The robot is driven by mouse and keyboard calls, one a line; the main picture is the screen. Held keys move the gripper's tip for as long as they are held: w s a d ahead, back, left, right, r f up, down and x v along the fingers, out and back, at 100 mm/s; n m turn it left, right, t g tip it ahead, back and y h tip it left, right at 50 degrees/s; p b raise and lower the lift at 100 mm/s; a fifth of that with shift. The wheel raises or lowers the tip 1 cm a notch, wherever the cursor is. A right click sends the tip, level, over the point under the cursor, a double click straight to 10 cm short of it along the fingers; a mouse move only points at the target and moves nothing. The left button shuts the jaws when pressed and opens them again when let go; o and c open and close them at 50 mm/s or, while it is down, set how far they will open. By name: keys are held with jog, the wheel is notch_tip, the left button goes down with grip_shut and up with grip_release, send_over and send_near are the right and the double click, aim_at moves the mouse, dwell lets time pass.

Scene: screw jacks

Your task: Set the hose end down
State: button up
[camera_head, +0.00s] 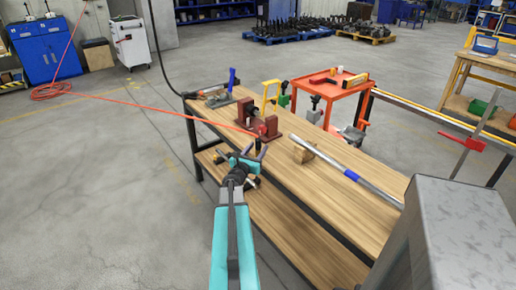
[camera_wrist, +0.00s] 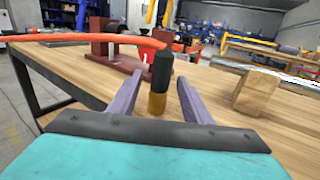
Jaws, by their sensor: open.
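The hose end (camera_wrist: 157,85) is a black sleeve with a brass-coloured lower part. In the wrist view it is upright between my two purple fingers, over the wooden bench top. An orange-red hose (camera_wrist: 85,37) runs from its top to the left. My gripper (camera_wrist: 161,82) is open, with a gap visible on both sides of the hose end. I cannot tell whether its lower end touches the wood. In the head view my gripper (camera_head: 249,152) is at the bench's near left edge, and the hose (camera_head: 160,108) stretches back to a coil on the floor.
The wooden bench (camera_head: 335,205) holds a dark red stand (camera_head: 257,121) behind the hose end. A wooden block (camera_head: 301,150) and a long silver bar with a blue band (camera_head: 350,174) lie to the right. An orange cart (camera_head: 335,83) stands behind. The bench's front right is clear.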

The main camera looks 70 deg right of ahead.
jog(key=shift+d+r+p, duration=0.1)
jog(key=shift+d+p, duration=0.6)
jog(key=shift+d, duration=0.7)
jog(key=shift+s+d+p, duration=0.1)
jog(key=shift+d+p, duration=0.2)
jog(key=shift+d, duration=0.9)
grip_shut()
